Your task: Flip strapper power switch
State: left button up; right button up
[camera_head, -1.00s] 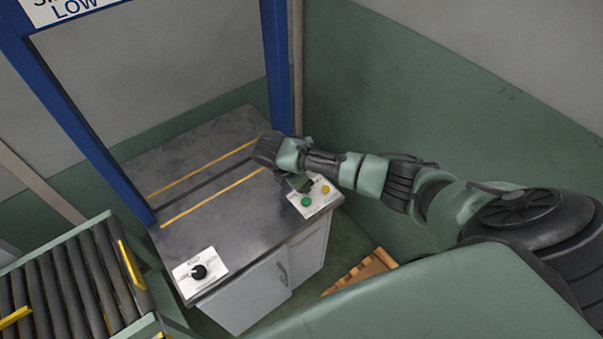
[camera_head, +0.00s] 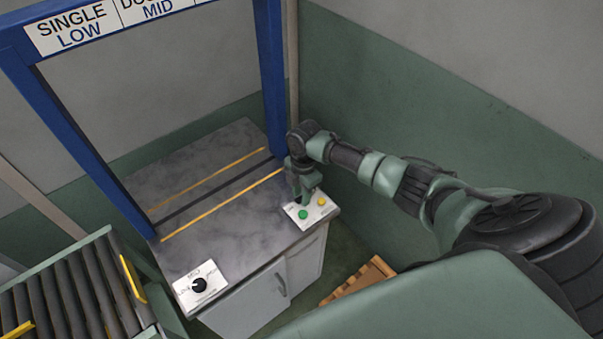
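The strapper (camera_head: 240,215) is a grey-topped cabinet under a blue frame. At its right front corner is a white panel (camera_head: 317,213) with a green button (camera_head: 304,214) and a yellow button (camera_head: 321,201). At its left front corner is another white panel (camera_head: 212,278) with a black rotary knob (camera_head: 199,285). My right gripper (camera_head: 303,198) points down at the back of the right panel, just behind the green button. Its fingertips are small and partly hidden, so I cannot tell whether they touch the panel. My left gripper is not in view.
The blue frame (camera_head: 271,75) rises around the strapper top and carries a sign (camera_head: 70,27) reading SINGLE LOW. A roller conveyor (camera_head: 75,290) stands at the lower left. A wooden pallet-like object (camera_head: 358,281) lies on the floor right of the cabinet. A green and grey wall is close behind my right arm.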

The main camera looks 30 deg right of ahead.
jog(key=shift+o, duration=0.3)
notch_tip(320, 180, up, 8)
jog(key=b, duration=0.1)
jog(key=shift+d, duration=0.15)
jog(key=shift+f, duration=0.15)
dwell(0.4)
